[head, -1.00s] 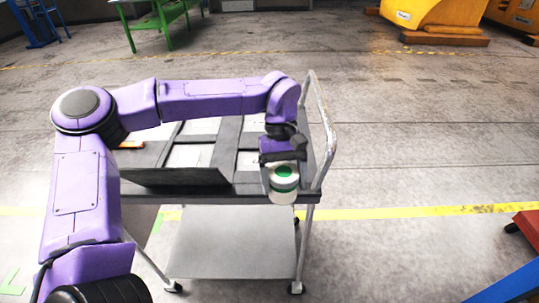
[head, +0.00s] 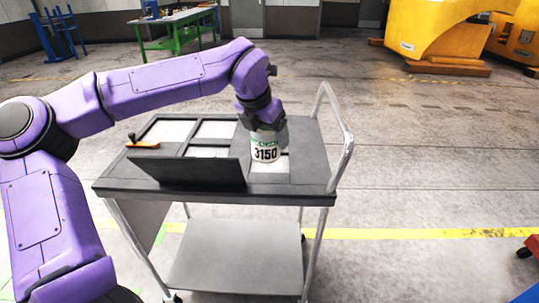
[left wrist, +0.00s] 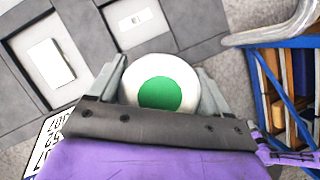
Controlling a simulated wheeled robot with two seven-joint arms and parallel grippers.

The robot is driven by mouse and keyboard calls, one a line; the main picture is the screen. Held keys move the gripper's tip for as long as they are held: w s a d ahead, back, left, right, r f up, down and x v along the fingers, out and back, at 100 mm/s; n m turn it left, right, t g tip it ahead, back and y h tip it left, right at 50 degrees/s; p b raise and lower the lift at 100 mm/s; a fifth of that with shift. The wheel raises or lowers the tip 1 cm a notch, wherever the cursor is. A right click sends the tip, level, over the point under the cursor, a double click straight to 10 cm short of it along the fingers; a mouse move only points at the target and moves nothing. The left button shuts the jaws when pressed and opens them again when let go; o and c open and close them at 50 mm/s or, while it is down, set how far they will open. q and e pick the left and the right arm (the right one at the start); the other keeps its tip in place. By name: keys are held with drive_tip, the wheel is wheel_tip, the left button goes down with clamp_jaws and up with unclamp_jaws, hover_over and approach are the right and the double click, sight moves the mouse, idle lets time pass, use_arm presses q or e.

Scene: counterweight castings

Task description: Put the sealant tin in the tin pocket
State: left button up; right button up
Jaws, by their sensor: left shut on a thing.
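My left gripper (head: 266,126) points down over the right part of a grey cart top, shut on the sealant tin (head: 265,154). The tin is white with green marking and "3150" on its side, and looks roughly upright. In the left wrist view the white tin with a green disc (left wrist: 160,94) sits between the two fingers (left wrist: 158,85). My right gripper is not in view.
The cart's dark tray (head: 300,165) has several framed pockets. A dark raised panel (head: 200,172) stands at its front, and an orange item (head: 143,145) lies at left. The metal handle (head: 347,130) rises at right. In the left wrist view, a blue rack (left wrist: 262,95) shows.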

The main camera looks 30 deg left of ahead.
use_arm(q)
drive_tip(key=w+a+f+p, duration=0.1)
drive_tip(key=w+f, duration=0.2)
drive_tip(key=w+a+f, duration=0.2)
drive_tip(key=w+f, duration=0.1)
drive_tip(key=f, duration=0.1)
drive_tip(key=w+a+f+p, duration=0.1)
drive_tip(key=w+a+f, duration=0.1)
drive_tip(key=w+f, duration=0.1)
drive_tip(key=shift+w+a+f+p, duration=0.2)
drive_tip(key=shift+f+p, duration=0.1)
drive_tip(key=shift+f, duration=0.55)
